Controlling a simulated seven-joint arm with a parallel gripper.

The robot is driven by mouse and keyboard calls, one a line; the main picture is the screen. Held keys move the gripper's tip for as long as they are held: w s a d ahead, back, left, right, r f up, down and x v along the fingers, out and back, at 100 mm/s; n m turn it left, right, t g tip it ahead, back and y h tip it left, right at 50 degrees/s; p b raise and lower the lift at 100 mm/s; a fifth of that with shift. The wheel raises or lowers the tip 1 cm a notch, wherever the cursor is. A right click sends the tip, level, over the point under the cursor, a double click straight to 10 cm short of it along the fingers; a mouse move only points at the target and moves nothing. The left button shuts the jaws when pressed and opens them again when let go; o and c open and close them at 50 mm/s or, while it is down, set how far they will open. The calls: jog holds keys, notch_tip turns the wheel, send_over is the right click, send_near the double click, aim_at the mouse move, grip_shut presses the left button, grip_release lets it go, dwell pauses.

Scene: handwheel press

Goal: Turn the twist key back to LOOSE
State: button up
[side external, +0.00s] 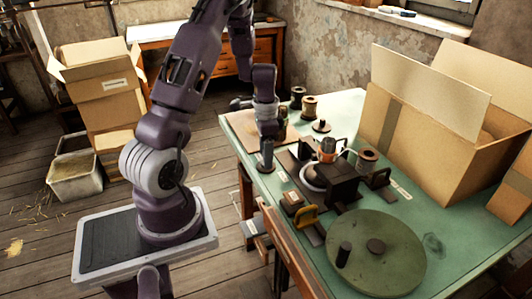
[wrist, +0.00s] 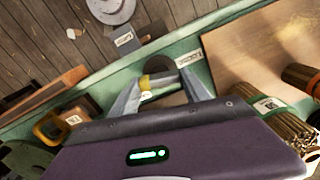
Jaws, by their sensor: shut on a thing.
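My gripper (side external: 267,136) points down near the left edge of the green table in the side view. In the wrist view my gripper (wrist: 165,92) is shut on a small part with a yellow band, which I take to be the twist key (wrist: 145,83). The fingers hide most of it, and its turned angle is not clear. A dark round piece (wrist: 160,64) shows just beyond the fingertips. Two small pale labels lie near it, one beside it (wrist: 188,60) and one further left (wrist: 125,39); their words are too small to read.
The handwheel press (side external: 335,180) stands right of my gripper. A large green disc (side external: 376,252) is at the front, and an open cardboard box (side external: 425,130) at the back right. Bundles (wrist: 268,110) and a board (wrist: 255,52) lie close on the right in the wrist view.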

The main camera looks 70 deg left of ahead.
jog(key=n, duration=0.5)
jog(key=shift+n, duration=0.3)
jog(key=n, duration=0.4)
jog(key=shift+n, duration=0.3)
jog(key=n, duration=1.4)
jog(key=shift+n, duration=0.3)
jog(key=n, duration=1.3)
jog(key=shift+n, duration=0.3)
